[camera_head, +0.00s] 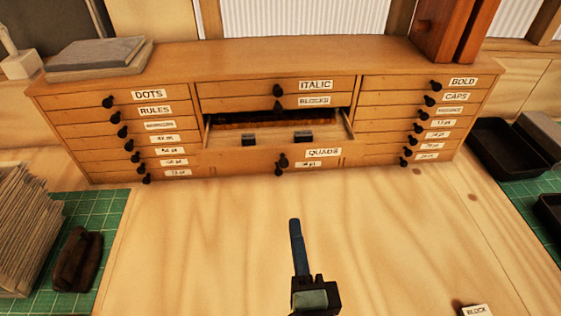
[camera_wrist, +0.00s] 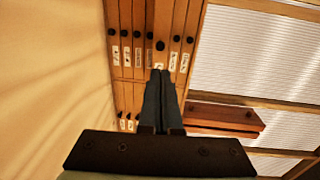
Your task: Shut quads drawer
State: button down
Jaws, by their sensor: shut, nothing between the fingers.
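The wide wooden drawer (camera_head: 235,158) labelled QUADS is pulled out of the middle of the cabinet (camera_head: 270,52). Its inside shows, with two small dark blocks (camera_head: 303,136) standing in it. A dark round knob (camera_head: 283,161) sits on its front, left of the label. My gripper (camera_head: 295,222) is in front of the cabinet, apart from the drawer and near its middle in the picture. Its blue-grey fingers are shut together and empty, pointing toward the cabinet.
Closed labelled drawers flank the open one, such as DOTS (camera_head: 148,95) and CAPS (camera_head: 457,98). Black trays (camera_head: 500,148) lie at right. A paper stack (camera_head: 25,228) and a dark brown object (camera_head: 78,260) lie at left. The wooden tabletop (camera_head: 200,225) before the cabinet is mostly clear.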

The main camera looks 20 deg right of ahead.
aim_at(284, 165)
jog(key=p+x, duration=0.3)
jog(key=x, duration=1)
jog(key=shift+w+d+r, duration=0.1)
jog(key=shift+w, duration=0.1)
